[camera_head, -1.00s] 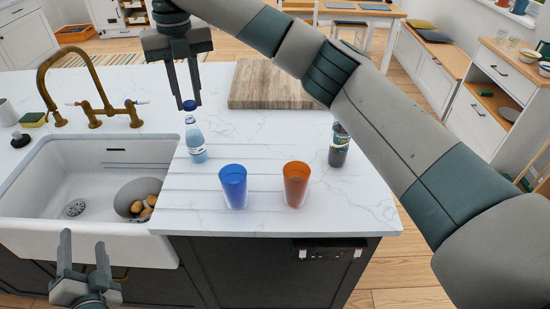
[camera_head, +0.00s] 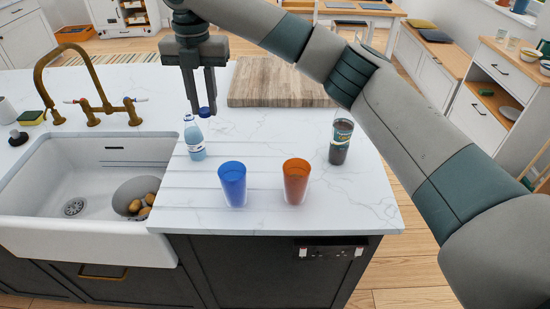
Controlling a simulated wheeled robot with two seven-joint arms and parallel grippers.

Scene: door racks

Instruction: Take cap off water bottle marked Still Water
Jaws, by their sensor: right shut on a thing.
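A clear pale-blue water bottle (camera_head: 195,142) stands upright on the white counter (camera_head: 330,210), just right of the sink. Its label is too small to read, and its neck is bare of a cap. My right gripper (camera_head: 203,108) points down, just above and to the right of the bottle's mouth. It is shut on a dark blue cap (camera_head: 204,112), which is apart from the bottle. My left gripper is not in view.
A blue cup (camera_head: 232,184) and an orange cup (camera_head: 296,182) stand in front of the bottle. A wooden board (camera_head: 275,85) lies behind. The sink (camera_head: 90,225) with a brass tap (camera_head: 90,105) is on the left.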

